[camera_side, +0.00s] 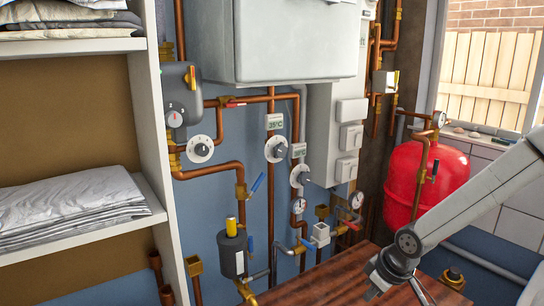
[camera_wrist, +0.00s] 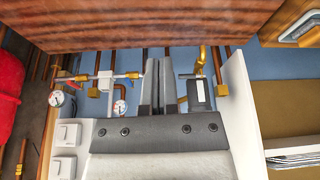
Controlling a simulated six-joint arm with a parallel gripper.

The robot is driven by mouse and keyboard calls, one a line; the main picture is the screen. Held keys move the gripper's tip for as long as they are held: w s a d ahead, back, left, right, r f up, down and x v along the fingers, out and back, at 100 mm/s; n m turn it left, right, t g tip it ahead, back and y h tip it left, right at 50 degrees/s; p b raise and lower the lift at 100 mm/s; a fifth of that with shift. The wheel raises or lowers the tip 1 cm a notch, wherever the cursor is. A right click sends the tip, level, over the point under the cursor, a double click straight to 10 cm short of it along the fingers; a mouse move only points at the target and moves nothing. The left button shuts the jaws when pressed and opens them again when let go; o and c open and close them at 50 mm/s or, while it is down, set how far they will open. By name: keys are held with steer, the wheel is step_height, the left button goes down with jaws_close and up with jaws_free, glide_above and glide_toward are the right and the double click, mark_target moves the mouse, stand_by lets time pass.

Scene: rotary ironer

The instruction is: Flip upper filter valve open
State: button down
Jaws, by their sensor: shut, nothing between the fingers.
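The filter (camera_side: 232,254) is a dark grey cylinder with a yellow top, low on the blue wall in the side view. A lower brass valve (camera_side: 246,291) sits beneath the filter. My gripper (camera_side: 420,292) is at the bottom right, well away from the filter, partly cut off by the frame. In the wrist view, the fingers (camera_wrist: 157,75) are together and empty. The filter (camera_wrist: 196,94) shows beside them; I cannot make out the upper valve's lever there.
A wooden tabletop (camera_side: 318,280) lies below the pipes. A red tank (camera_side: 402,190) stands at the right, near my arm. White shelves (camera_side: 150,120) with folded linen stand at the left. Dials, gauges and a red lever (camera_side: 236,104) crowd the wall pipes.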

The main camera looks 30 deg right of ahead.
steer(key=w+a+r+n+t+h, duration=0.1)
steer(key=w+r+t, duration=0.3)
steer(key=w, duration=0.5)
steer(key=w+a+r+n+t+h, duration=0.1)
steer(key=w+a+r+n+t, duration=0.1)
steer(key=w, duration=0.8)
steer(key=w+a+r+n+t, duration=0.2)
steer(key=w+r+n+t, duration=0.2)
steer(key=w, duration=0.5)
steer(key=shift+w+a+r+t+h, duration=0.15)
steer(key=shift+a+r+t+h, duration=0.2)
steer(key=shift+r+t, duration=1.15)
steer(key=shift+w+d+r+g, duration=0.2)
steer(key=shift+r+g, duration=0.1)
steer(key=shift+g, duration=0.1)
glide_toward(260, 182)
steer(key=shift+w+a+r, duration=1.1)
steer(key=shift+w+a, duration=0.15)
steer(key=shift+w, duration=1.3)
steer(key=shift+w+d+f, duration=1.1)
steer(key=shift+w+d, duration=0.1)
steer(key=shift+d, duration=0.1)
